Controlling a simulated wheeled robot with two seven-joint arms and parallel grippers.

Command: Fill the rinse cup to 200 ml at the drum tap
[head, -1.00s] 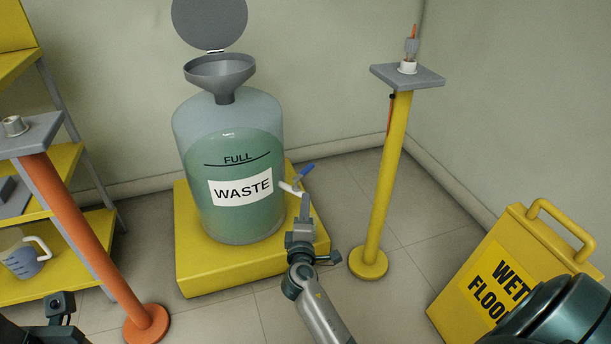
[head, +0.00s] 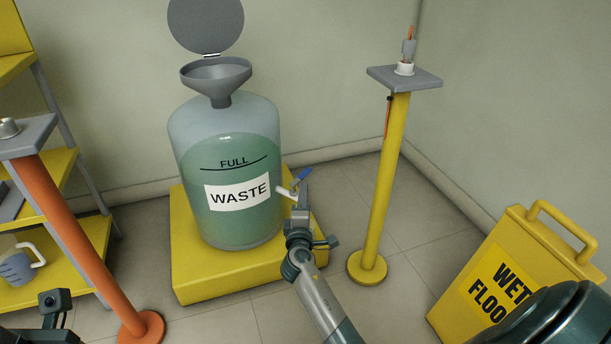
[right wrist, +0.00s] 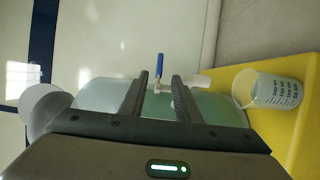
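My right gripper (head: 303,195) is just in front of the tap. In the right wrist view the gripper (right wrist: 158,85) is open, with the blue lever (right wrist: 159,64) showing between its fingertips, not clamped. A clear graduated cup (right wrist: 268,88) stands below the tap on the yellow plinth (right wrist: 290,145). It looks to contain pale liquid; the exact level is unclear. In the head view the cup is hidden. My left gripper's fingers are out of view.
A yellow post (head: 380,190) with a grey top stands right of the drum. A wet-floor sign (head: 510,270) is at far right. An orange post (head: 80,230) and a yellow shelf (head: 60,265) with a jug (head: 18,268) are at left.

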